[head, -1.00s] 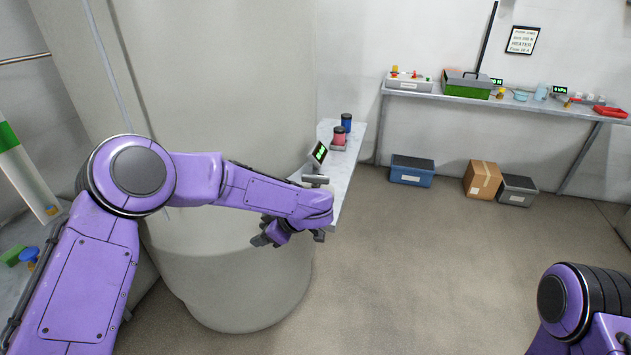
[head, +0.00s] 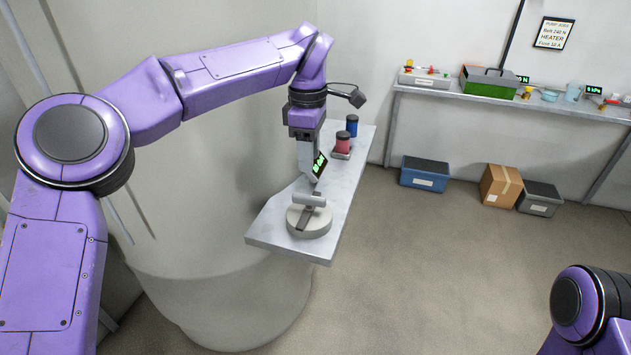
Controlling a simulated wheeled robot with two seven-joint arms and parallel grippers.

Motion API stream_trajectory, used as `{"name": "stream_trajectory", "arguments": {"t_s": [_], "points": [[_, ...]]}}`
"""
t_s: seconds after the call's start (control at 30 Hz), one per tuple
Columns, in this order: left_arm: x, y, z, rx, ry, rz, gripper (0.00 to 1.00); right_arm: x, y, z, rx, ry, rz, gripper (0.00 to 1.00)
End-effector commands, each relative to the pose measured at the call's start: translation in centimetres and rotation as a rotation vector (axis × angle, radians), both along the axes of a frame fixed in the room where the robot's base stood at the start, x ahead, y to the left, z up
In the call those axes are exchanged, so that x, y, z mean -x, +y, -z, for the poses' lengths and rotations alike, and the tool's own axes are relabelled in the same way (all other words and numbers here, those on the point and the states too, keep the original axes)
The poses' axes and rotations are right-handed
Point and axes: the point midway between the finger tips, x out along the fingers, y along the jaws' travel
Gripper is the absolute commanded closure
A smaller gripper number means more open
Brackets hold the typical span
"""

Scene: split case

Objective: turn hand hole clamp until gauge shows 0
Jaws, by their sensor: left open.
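The hand hole clamp (head: 309,221) is a pale round disc with a T-shaped handle (head: 310,199) on top. It sits near the front end of a grey shelf beside the big pale column. A tilted gauge (head: 320,164) with green lit characters stands just behind it, partly covered by my gripper; its reading is too small to tell. My left gripper (head: 311,172) is open and points down, above and slightly behind the handle in the picture. I cannot tell whether it touches anything. My right gripper is out of view; only part of the right arm shows at lower right.
The shelf (head: 268,228) also carries a red container (head: 343,142) and a blue one (head: 352,125) behind the gauge. A bench (head: 455,95) with several items runs along the back wall, with boxes (head: 500,187) below. The floor at centre right is clear.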

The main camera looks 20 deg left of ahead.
Motion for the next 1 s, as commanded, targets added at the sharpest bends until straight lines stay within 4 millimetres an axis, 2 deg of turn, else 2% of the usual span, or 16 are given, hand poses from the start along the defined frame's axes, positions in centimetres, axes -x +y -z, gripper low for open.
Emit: {"name": "stream_trajectory", "arguments": {"t_s": [0.4, 0.5, 0.63, 0.87, 0.9, 1.0], "points": [[0.1, 0.1, 8.3, -0.001, 0.003, 0.0, 0.57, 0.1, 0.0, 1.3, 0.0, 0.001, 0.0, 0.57], [0.1, 0.0, 9.6, -0.002, 0.002, 0.0, 0.57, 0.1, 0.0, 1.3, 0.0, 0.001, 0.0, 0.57], [0.0, 0.0, 10.4, -0.002, 0.001, 0.001, 0.57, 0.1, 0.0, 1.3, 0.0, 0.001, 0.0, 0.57], [0.0, -0.1, 10.5, -0.002, 0.001, 0.001, 0.57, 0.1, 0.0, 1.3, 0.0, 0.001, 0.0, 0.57], [0.0, -0.1, 10.5, -0.002, 0.001, 0.001, 0.7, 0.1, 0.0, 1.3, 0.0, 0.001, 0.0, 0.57], [0.0, -0.1, 10.5, -0.002, 0.001, 0.001, 1.0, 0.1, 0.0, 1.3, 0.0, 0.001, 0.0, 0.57]]}}
